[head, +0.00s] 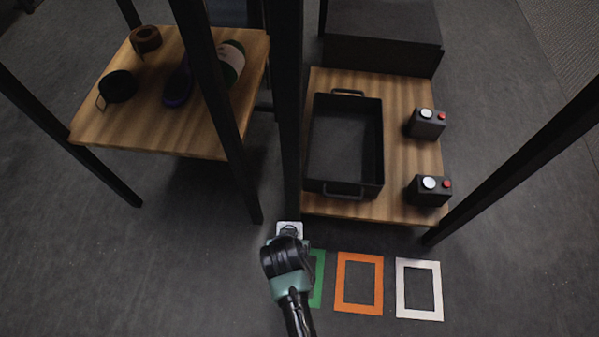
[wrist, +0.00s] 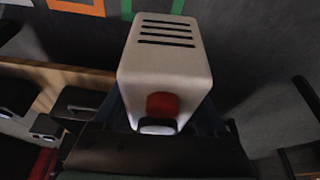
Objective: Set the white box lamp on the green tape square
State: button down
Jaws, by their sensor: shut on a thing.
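The white box lamp (wrist: 168,75) fills the middle of the wrist view, with dark slots on one face and a red round part on another. In the head view a small part of the lamp (head: 289,228) shows beyond my gripper (head: 287,240). My gripper is shut on the lamp; its fingers (wrist: 150,133) are mostly hidden by it in the wrist view. The green tape square (head: 317,279) lies on the floor, partly hidden behind my arm in the head view. A green strip (wrist: 146,7) shows at the top of the wrist view.
An orange tape square (head: 359,283) and a white tape square (head: 419,289) lie right of the green one. A low wooden table (head: 400,213) carries a black tray (head: 376,150) and two button boxes (head: 428,192). A second table (head: 150,140) stands left. Dark posts rise nearby.

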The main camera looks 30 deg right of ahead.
jog(key=shift+m, duration=0.6)
jog(key=s+f+b, duration=0.1)
jog(key=f+b, duration=0.2)
jog(key=f, duration=0.3)
jog(key=d+f+b, duration=0.1)
jog(key=f+b, duration=0.3)
jog(key=f, duration=0.2)
jog(key=s+f+b, duration=0.1)
jog(key=f+b, duration=0.2)
jog(key=f, duration=0.3)
jog(key=shift+s+d+f+b, duration=0.2)
jog(key=shift+s+f+b, duration=0.15)
jog(key=shift+f, duration=0.05)
jog(key=shift+r, duration=0.1)
grip_release()
jog(key=shift+s+f, duration=0.1)
jog(key=shift+f, duration=0.1)
jog(key=p+v, duration=0.9)
jog(key=v, duration=0.3)
jog(key=shift+a, duration=0.2)
jog(key=shift+r, duration=0.1)
